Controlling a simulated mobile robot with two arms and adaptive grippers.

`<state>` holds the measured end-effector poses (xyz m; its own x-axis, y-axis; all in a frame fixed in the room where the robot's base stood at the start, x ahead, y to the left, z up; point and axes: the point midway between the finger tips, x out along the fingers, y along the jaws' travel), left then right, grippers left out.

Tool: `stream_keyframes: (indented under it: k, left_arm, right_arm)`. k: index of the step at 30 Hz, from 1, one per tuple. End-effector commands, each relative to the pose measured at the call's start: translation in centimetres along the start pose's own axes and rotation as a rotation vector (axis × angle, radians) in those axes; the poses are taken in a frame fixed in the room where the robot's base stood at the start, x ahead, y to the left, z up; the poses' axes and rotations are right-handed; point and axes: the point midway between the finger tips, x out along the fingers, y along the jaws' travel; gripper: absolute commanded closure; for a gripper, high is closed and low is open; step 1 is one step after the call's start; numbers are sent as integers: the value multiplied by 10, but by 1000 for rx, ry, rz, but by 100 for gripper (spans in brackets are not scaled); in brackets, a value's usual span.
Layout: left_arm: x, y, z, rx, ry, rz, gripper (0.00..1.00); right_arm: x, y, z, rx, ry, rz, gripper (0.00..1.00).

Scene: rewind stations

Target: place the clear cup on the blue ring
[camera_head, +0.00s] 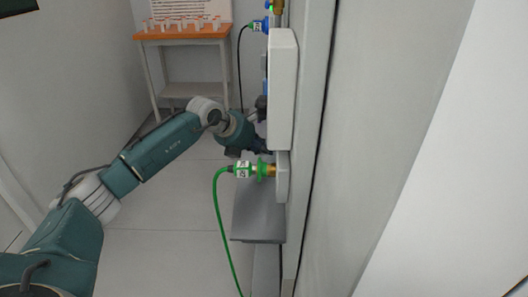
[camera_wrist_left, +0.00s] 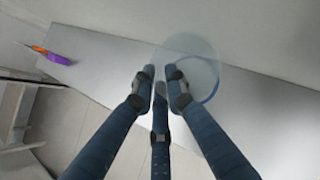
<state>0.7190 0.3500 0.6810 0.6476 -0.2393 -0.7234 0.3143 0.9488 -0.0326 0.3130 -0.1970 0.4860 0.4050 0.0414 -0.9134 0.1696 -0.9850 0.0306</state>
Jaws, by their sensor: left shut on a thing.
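My left gripper (camera_wrist_left: 160,78) is shut on the clear cup (camera_wrist_left: 196,52), a faint see-through round shape beyond the fingertips in the left wrist view. A blue ring (camera_wrist_left: 212,90) shows as a thin arc on the grey shelf (camera_wrist_left: 262,110), overlapping the cup's outline. I cannot tell whether the cup touches the shelf. In the head view the left gripper (camera_head: 258,130) is beside a white wall box, its fingers partly hidden; cup and ring are not visible there. My right gripper is out of view.
The white wall box (camera_head: 283,90) and a green hose with its fitting (camera_head: 243,170) are close to the left gripper. A purple and orange object (camera_wrist_left: 57,58) lies near the shelf's edge. An orange-topped table (camera_head: 185,33) with several small items stands behind.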

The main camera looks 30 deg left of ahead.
Motion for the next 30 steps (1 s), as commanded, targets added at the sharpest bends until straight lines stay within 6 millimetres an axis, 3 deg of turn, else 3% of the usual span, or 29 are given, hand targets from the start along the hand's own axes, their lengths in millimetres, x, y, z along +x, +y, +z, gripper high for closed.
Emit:
stream_keyframes:
  k: [4, 13, 14, 16, 27, 30]
  left_arm:
    - [2, -1, 1, 1, -5, 1, 100]
    - [3, -1, 0, 1, -4, 1, 100]
    - [3, -1, 0, 1, -4, 1, 82]
    - [3, -1, 0, 1, -4, 1, 68]
    - [-1, -1, 1, 1, -4, 1, 67]
    - [-13, 0, 2, 2, -5, 3, 67]
  right_arm:
    - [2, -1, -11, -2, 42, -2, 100]
    - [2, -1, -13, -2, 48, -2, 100]
    - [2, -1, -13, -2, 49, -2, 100]
    - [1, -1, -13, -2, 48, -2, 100]
    - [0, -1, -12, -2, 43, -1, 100]
    - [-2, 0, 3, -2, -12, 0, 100]
